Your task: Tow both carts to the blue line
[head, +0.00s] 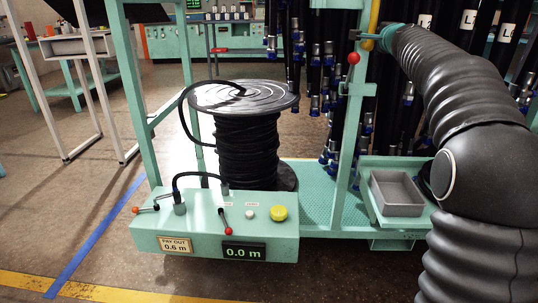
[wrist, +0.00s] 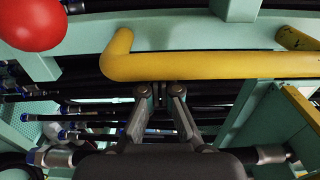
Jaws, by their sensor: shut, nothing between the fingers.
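A green cart (head: 315,213) fills the middle of the head view, with an upright frame, a reel of black hose (head: 247,140) and a control box. Its yellow handle (head: 374,22) is at the top right of the frame. The handle also crosses the wrist view (wrist: 210,66). My gripper (wrist: 160,90) is shut and empty, its fingertips at the lower edge of the handle; I cannot tell whether they touch it. The blue line (head: 98,236) runs along the floor at the left. I cannot make out a second cart for sure.
A red ball knob (head: 353,58) sits on the frame beside the handle and is close in the wrist view (wrist: 32,22). Hoses (head: 325,90) hang behind the cart. A grey bin (head: 397,192) is at its right. Open floor lies left, with a white-legged stand (head: 78,46).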

